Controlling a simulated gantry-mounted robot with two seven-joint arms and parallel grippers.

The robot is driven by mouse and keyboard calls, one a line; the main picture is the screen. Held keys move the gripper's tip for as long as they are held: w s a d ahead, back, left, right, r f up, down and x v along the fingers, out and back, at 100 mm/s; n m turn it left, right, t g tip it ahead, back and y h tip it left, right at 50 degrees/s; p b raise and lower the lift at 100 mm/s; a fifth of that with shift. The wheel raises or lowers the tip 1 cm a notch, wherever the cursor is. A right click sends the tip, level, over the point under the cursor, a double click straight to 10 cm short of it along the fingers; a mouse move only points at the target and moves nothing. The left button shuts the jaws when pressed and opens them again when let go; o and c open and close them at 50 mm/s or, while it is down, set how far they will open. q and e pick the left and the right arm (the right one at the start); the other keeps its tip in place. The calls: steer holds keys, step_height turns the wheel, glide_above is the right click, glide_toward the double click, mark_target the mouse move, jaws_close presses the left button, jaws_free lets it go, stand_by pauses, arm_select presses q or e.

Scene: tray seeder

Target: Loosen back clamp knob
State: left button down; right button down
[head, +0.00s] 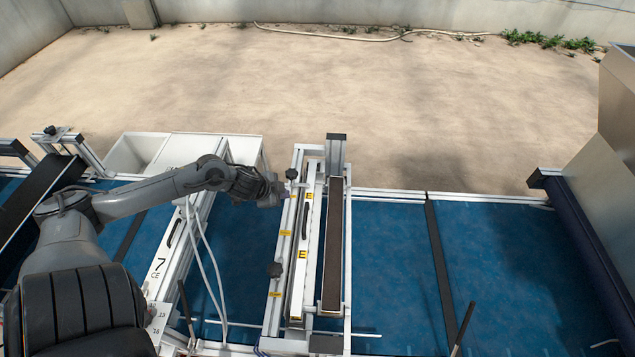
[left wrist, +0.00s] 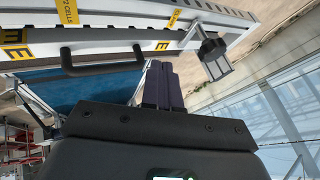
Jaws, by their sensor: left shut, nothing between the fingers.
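The back clamp knob (head: 292,174) is a small black knob at the far end of the white seeder bar (head: 303,254). It also shows in the left wrist view as a dark lobed knob (left wrist: 210,48) on a metal bracket. My left gripper (head: 282,189) is close beside the knob, on its near left side in the head view. In the left wrist view its dark fingers (left wrist: 163,68) are together and empty, and the knob lies to the right of the fingertips, apart from them. My right gripper is not in view.
Blue conveyor belt (head: 390,270) runs on both sides of the bar. A black handle (left wrist: 103,62) stands out from the bar in the left wrist view. A brown-topped strip (head: 333,245) lies right of the bar. White cables (head: 208,255) hang left of it.

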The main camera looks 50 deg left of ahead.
mark_target(290, 174)
arm_select(q)
steer(key=shift+w+a+f, duration=0.1)
steer(key=shift+w+f, duration=0.25)
steer(key=shift+f, duration=0.25)
steer(key=b+x, duration=0.1)
steer(key=x, duration=0.7)
steer(key=shift+w+f, duration=0.1)
steer(key=shift+f, duration=0.05)
steer(key=shift+w+a, duration=0.9)
steer(key=shift+a, duration=0.25)
steer(key=shift+w+a, duration=0.3)
steer(key=shift+a, duration=0.1)
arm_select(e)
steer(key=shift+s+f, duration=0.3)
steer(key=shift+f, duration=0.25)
arm_select(q)
steer(key=shift+w+d, duration=0.1)
steer(key=shift+w, duration=0.05)
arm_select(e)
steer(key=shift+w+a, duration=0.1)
